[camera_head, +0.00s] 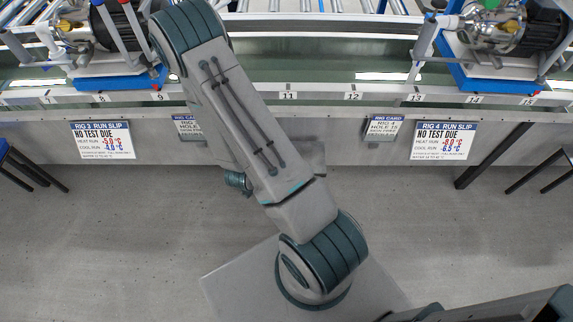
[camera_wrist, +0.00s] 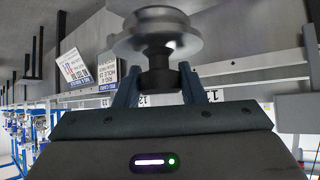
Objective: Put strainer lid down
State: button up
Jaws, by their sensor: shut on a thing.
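The strainer lid (camera_wrist: 158,40) is a grey, round metal disc with a dark knob (camera_wrist: 158,80) on its near side. In the wrist view my gripper (camera_wrist: 157,86) is shut on the knob, with one blue-grey finger on each side. The lid is held beyond the fingertips. I see no surface touching it, but its far side is hidden. In the head view my arm covers the middle left, and neither the gripper nor the lid can be made out there.
A long bench with a numbered front rail (camera_head: 321,96) runs across the head view. Pump rigs stand on blue trays at left (camera_head: 117,82) and right (camera_head: 492,80). Run slips (camera_head: 102,140) (camera_head: 442,140) hang on the front. Grey floor (camera_head: 430,220) lies open before it.

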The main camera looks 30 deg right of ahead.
jog(key=s+d+f+m+g+b, duration=0.3)
jog(key=s+f+m+b, duration=0.1)
jog(key=s+f, duration=0.2)
jog(key=s+d+f+m+g+b, duration=0.3)
jog(key=s+f+b, duration=0.2)
jog(key=s+f, duration=0.1)
jog(key=shift+h, duration=0.4)
jog(key=w+d, duration=0.3)
jog(key=w, duration=0.2)
jog(key=w+d+b, duration=0.1)
jog(key=w+d, duration=0.2)
jog(key=w, duration=0.1)
jog(key=w+d, duration=0.2)
jog(key=w, duration=0.3)
jog(key=shift+w+d+r, duration=0.25)
jog(key=shift+w+d, duration=0.05)
jog(key=shift+d, duration=0.1)
jog(key=shift+w+f+b, duration=0.1)
jog(key=shift+f+b, duration=0.2)
jog(key=shift+b, duration=0.15)
jog(key=o, duration=1.1)
jog(key=shift+f, duration=0.1)
